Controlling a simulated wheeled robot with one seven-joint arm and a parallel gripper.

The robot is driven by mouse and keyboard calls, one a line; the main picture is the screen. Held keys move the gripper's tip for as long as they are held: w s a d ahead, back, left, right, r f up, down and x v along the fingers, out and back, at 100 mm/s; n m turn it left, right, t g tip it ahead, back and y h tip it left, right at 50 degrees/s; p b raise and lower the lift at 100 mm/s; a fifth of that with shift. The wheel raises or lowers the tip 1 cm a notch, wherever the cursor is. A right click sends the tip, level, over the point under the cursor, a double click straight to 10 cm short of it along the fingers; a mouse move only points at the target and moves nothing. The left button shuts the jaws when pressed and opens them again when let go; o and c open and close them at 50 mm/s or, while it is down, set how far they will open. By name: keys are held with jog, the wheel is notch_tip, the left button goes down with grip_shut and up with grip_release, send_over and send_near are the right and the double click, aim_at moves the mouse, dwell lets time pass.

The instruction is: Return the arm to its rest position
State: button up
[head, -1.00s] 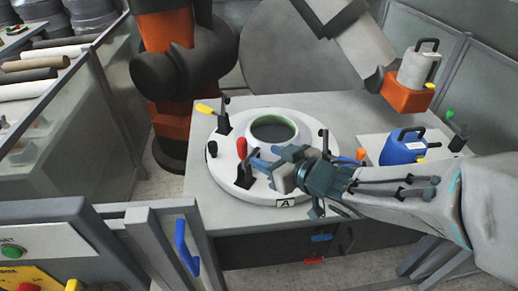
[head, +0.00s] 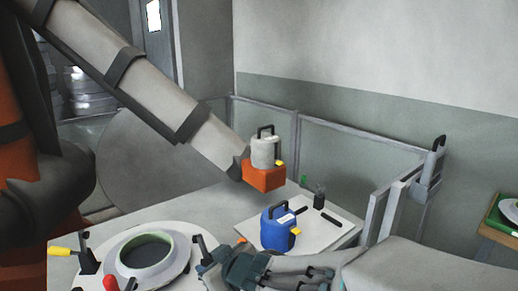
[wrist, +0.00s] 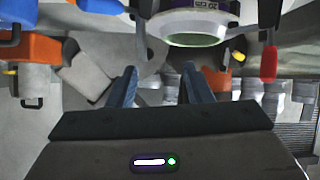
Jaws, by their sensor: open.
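My gripper (head: 207,266) is at the bottom of the head view, beside the right edge of the white round fixture, and partly cut off by the frame. In the wrist view its two blue fingers (wrist: 158,84) stand apart with nothing between them. My grey forearm reaches in from the lower right of the head view. The fixture (head: 180,237) carries a pale green mould ring (head: 147,255). The ring also shows in the wrist view (wrist: 195,40), beyond the fingertips. Whether the gripper touches the fixture cannot be told.
A red-handled clamp (wrist: 269,62) and black clamps rise near the ring. A blue container (head: 277,232) stands on a white board (head: 318,235). A grey jug on an orange block (head: 264,178) is at the large grey arm's end. Railings (head: 330,140) line the back.

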jog(key=w+d+m+h, duration=0.1)
jog(key=d+m+h, duration=0.35)
jog(key=d, duration=0.75)
jog(key=s+d+f+m+g+h, duration=0.2)
jog(key=s+d+m+g, duration=0.3)
jog(key=s+d, duration=0.9)
jog(key=shift+f+m+g+h, duration=0.15)
jog(key=shift+m+g+h, duration=0.2)
jog(key=shift+g+h, duration=0.3)
jog(key=shift+c, duration=1.1)
jog(key=shift+a, duration=0.2)
